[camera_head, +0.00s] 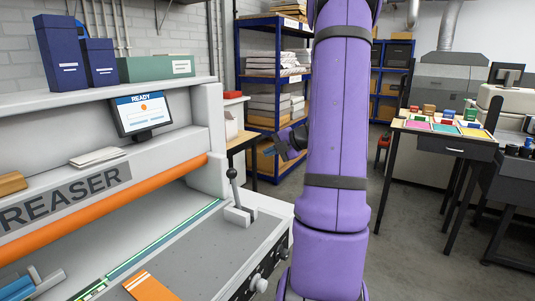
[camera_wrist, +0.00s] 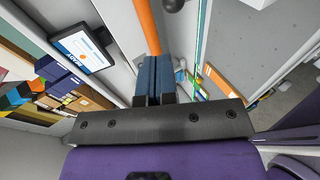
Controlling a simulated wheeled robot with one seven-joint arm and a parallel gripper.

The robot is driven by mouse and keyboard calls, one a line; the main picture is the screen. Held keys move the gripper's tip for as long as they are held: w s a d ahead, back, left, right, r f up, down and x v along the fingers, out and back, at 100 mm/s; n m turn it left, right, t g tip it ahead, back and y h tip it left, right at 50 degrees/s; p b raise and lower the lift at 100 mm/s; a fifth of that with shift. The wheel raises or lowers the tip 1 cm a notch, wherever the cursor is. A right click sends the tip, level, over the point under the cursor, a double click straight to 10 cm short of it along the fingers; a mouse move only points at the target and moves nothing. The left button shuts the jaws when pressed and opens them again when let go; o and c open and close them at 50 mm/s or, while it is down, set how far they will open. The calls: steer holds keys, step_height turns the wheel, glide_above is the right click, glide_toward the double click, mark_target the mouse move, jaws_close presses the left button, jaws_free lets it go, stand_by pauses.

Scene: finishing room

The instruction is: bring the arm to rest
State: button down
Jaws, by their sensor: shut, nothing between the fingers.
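My purple arm stands upright in the middle of the head view. My gripper (camera_head: 271,149) shows just left of the arm, with dark blue fingers pointing left, partly hidden behind the arm. In the wrist view the two blue fingers of my gripper (camera_wrist: 154,77) lie side by side, shut with nothing between them. The gripper is clear of the creaser (camera_head: 185,245) in the head view and touches nothing that I can see.
The creaser has an orange bar (camera_head: 110,205), a lever (camera_head: 233,188) and a screen (camera_head: 142,113) reading READY. An orange card (camera_head: 150,287) lies on its bed. Blue shelves (camera_head: 241,70) stand behind, and a table (camera_head: 445,140) with coloured stacks at right. Floor between is open.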

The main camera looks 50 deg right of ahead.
stand_by(0.4)
steer(key=s+a+r+n+g+y, duration=0.1)
steer(key=a+r+n+g, duration=0.25)
steer(key=a+n, duration=1)
steer(key=s+a+r+n+g, duration=0.1)
steer(key=a+r+n+g, duration=0.3)
steer(key=a+n, duration=0.9)
steer(key=s+a+r+n+h, duration=0.2)
steer(key=s+a+n, duration=0.4)
steer(key=n, duration=0.6)
steer(key=s+a+r+n+h, duration=0.2)
steer(key=s+a+n, duration=0.3)
steer(key=n, duration=0.8)
steer(key=s+t, duration=0.1)
steer(key=s, duration=0.2)
steer(key=shift+s+a+r, duration=0.25)
steer(key=shift+a+r, duration=0.05)
steer(key=shift+a, duration=0.05)
